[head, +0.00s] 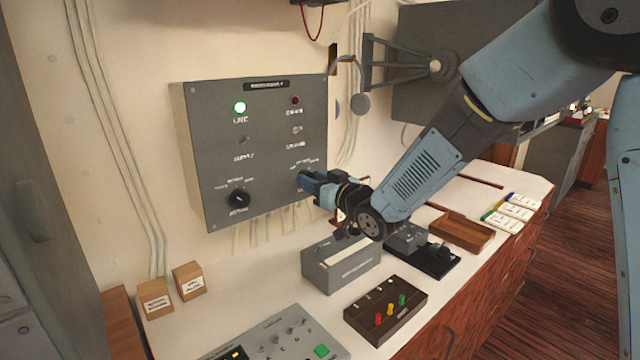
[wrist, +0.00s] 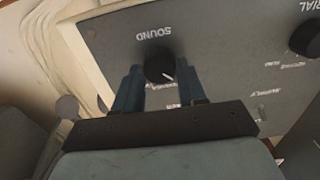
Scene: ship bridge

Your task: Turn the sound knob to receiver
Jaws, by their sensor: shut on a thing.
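The black sound knob (wrist: 160,68) shows in the wrist view, under the word SOUND, which appears upside down. My gripper (wrist: 159,82) has one blue finger on each side of the knob and is shut on it. A short white pointer mark on the knob points to the lower right in the wrist view. The small position labels below it are partly hidden and too blurred to read. In the head view my gripper (head: 306,183) is at the lower right of the grey wall panel (head: 262,135) and hides the knob.
The panel also bears an aerial knob (head: 239,199), a lit green lamp (head: 240,107), a dark red lamp (head: 295,101) and small switches. Below my arm, a grey box (head: 340,268) and a dark box with coloured levers (head: 385,310) stand on the white counter (head: 235,290).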

